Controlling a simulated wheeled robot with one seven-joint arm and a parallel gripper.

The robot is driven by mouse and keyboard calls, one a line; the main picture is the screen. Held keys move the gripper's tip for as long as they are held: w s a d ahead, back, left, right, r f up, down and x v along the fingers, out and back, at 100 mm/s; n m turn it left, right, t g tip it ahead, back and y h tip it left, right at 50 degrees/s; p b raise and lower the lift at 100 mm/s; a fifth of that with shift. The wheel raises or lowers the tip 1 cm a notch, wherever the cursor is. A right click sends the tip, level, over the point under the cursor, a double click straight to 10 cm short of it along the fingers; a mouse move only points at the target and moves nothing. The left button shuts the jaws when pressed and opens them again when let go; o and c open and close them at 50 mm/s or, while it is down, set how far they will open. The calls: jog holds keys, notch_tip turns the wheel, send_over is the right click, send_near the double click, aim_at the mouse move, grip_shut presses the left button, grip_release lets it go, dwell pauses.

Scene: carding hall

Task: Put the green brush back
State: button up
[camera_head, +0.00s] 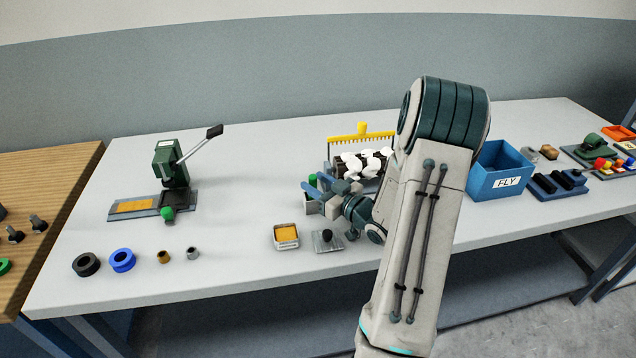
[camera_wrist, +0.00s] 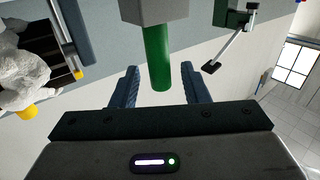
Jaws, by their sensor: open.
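The green brush shows as a green cylindrical handle (camera_wrist: 157,58) in the wrist view, running into a grey block (camera_wrist: 152,10). In the head view, the green top (camera_head: 312,180) stands upright near the middle of the table, partly hidden by my gripper. My gripper (camera_head: 316,188) is open, low over the table, its fingers blue-grey. In the wrist view, the green handle shows between the two open fingers (camera_wrist: 160,72), with a gap on each side. I cannot tell how deep it sits between them.
A roller with white fluff (camera_head: 362,163) and a yellow comb (camera_head: 361,134) stand just behind my gripper. A blue FLY bin (camera_head: 500,172) is right. A square tin (camera_head: 286,236) and knobbed plate (camera_head: 327,243) lie in front. A green lever press (camera_head: 171,163) stands left, with clear table between.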

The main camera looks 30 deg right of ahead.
jog(key=shift+p, duration=0.45)
jog(key=b+v, duration=0.2)
jog(key=v, duration=1)
jog(key=w+a+r+m+g+h, duration=0.2)
jog(key=w+a+r+g+h, duration=0.2)
jog(key=g+h, duration=0.35)
jog(key=s+a+r+m+g+y, duration=0.2)
jog(key=s+a+g, duration=0.5)
jog(key=s+a, duration=0.9)
jog(key=shift+s+a+r, duration=0.4)
jog(key=shift+s+r, duration=0.05)
jog(key=shift+s, duration=0.1)
jog(key=shift+c, duration=0.5)
